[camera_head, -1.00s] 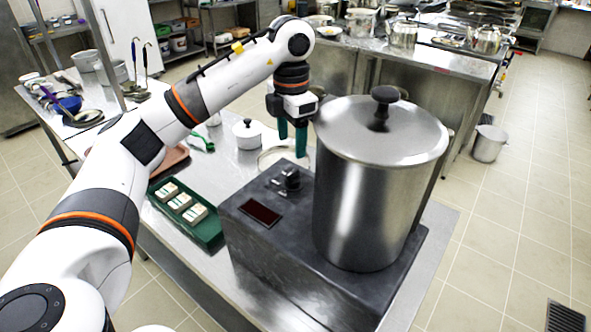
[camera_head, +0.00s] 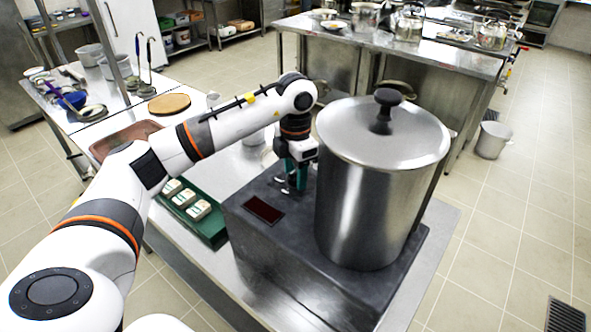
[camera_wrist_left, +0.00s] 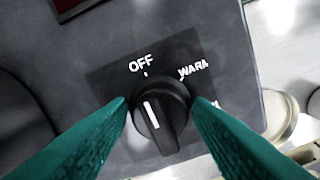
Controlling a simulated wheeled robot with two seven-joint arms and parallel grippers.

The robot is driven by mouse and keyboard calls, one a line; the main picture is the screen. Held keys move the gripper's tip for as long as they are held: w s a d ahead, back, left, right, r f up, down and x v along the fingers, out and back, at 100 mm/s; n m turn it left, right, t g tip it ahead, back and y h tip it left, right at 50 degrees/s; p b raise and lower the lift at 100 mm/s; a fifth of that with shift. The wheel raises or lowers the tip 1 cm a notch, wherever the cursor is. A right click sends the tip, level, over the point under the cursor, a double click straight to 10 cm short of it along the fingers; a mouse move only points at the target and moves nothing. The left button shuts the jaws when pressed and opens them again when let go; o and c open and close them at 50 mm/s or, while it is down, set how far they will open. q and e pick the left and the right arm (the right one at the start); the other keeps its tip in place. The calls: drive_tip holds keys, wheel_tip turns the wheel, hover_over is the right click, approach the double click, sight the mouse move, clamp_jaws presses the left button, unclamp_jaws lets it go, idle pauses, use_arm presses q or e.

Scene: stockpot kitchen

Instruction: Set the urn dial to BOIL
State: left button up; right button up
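The urn (camera_head: 375,190) is a tall steel pot with a black-knobbed lid on a dark control base (camera_head: 262,235). The dial (camera_wrist_left: 168,112) is a black knob with a white pointer line turned toward the OFF label. WARM is readable to its upper right. Another label is mostly hidden behind the right finger, and I cannot see BOIL. My left gripper (camera_wrist_left: 161,101) points down at the dial, its green fingers on either side of the knob with slight gaps. In the head view my left gripper (camera_head: 294,187) is low over the base and largely hides the dial. My right gripper is not in view.
A dark red display (camera_head: 263,209) is on the base, left of the dial. A green tray (camera_head: 214,232) with small white boxes lies left of the base. The urn pot stands close on the gripper's right. A brown round board (camera_head: 169,103) lies farther back.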

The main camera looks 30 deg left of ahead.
use_arm(q)
drive_tip(key=c, duration=0.6)
drive_tip(key=shift+m, duration=0.3)
drive_tip(key=m+b, duration=0.2)
drive_tip(key=m, duration=0.1)
drive_tip(key=m+b, duration=0.3)
drive_tip(key=m, duration=0.3)
drive_tip(key=shift+m, duration=0.4)
drive_tip(key=m+b, duration=0.1)
drive_tip(key=m, duration=0.2)
drive_tip(key=shift+m, duration=0.3)
drive_tip(key=m+b, duration=0.1)
drive_tip(key=m, duration=0.2)
drive_tip(key=shift+m, duration=0.3)
drive_tip(key=m+b, duration=0.1)
drive_tip(key=m, duration=0.5)
drive_tip(key=shift+m, duration=0.3)
